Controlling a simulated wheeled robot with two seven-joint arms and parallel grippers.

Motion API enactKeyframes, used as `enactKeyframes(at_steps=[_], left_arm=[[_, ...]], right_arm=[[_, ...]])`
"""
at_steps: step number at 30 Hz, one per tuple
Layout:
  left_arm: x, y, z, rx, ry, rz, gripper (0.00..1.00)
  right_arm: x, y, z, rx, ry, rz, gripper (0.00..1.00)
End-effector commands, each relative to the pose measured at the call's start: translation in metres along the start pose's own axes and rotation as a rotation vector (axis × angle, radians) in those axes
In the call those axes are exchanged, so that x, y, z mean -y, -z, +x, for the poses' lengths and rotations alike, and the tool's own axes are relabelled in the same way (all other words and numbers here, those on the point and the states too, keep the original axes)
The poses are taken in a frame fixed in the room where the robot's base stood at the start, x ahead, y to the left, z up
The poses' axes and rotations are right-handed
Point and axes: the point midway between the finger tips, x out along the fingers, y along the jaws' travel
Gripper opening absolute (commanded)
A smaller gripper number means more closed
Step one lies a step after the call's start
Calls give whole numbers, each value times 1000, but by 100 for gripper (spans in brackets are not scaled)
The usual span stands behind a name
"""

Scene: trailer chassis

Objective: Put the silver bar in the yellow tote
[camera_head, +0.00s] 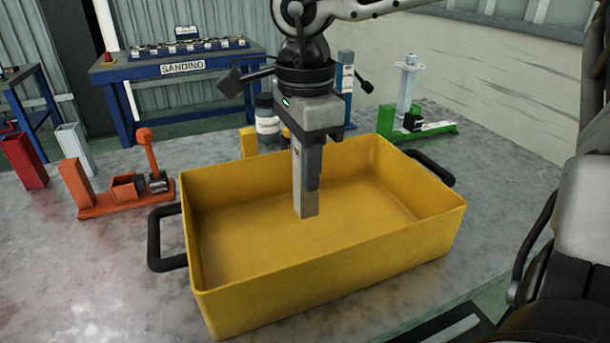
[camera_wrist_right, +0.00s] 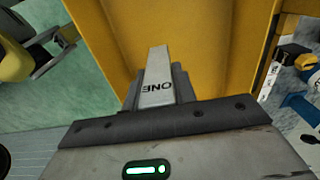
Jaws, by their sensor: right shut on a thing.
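The yellow tote (camera_head: 330,290) stands on the grey table with black handles at its two ends. My right gripper (camera_head: 308,150) points down over the tote and is shut on the silver bar (camera_head: 307,190). The bar hangs upright, its lower end inside the tote's outline; I cannot tell if it touches the floor. In the right wrist view the silver bar (camera_wrist_right: 157,80) shows dark lettering between the fingers, with the yellow tote (camera_wrist_right: 215,40) behind it. My left gripper is not in view.
An orange fixture (camera_head: 125,190), a red block (camera_head: 22,160) and a white block (camera_head: 74,145) stand left of the tote. A blue sanding bench (camera_head: 185,68) is at the back.

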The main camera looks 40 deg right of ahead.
Motion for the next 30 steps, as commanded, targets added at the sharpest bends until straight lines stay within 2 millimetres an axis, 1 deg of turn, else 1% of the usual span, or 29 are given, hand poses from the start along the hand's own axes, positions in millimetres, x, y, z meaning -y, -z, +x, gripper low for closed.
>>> enactKeyframes(at_steps=[1, 3, 5, 12, 20, 24, 27, 28, 29, 30], left_arm=[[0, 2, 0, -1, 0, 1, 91], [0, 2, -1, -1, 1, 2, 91], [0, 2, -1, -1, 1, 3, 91], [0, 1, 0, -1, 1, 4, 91], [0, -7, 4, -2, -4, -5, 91], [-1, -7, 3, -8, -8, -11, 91], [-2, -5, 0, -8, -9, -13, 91], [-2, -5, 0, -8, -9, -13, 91], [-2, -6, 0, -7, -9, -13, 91], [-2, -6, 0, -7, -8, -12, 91]], right_arm=[[-2, 0, 9, -2, -7, -2, 2], [-2, 0, 19, -1, -6, -2, 2], [-2, -1, 23, 0, -4, -2, 2], [-1, -1, 24, 0, -1, -1, 2], [-1, -1, 33, 0, -1, -1, 2], [-1, -1, 36, 0, -1, -1, 2], [-1, -1, 35, 0, -1, -1, 2], [-1, -1, 35, -1, -2, -1, 35], [-1, -1, 35, -1, -2, -1, 44], [-1, -1, 35, -1, -2, -1, 49]])
